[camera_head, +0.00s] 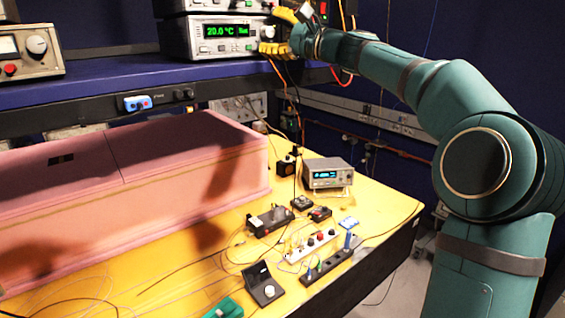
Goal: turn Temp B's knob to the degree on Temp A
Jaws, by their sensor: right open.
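Two white temperature controllers are stacked on the blue shelf at the top. The lower controller (205,49) has a green display (228,31) that reads 20.0 °C. The upper controller (215,5) is mostly cut off by the top edge, so its reading is out of view. I cannot tell which one is Temp A or Temp B. My right gripper (272,32) is open, with yellow fingertips at the right end of the lower controller's front. My left gripper is not in view.
A blue shelf (120,86) runs above the yellow table (375,205). A long pink foam enclosure (150,180) fills the table's left. A bench meter (328,175), small boxes and loose cables crowd the right. Another instrument (25,52) stands at the shelf's left.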

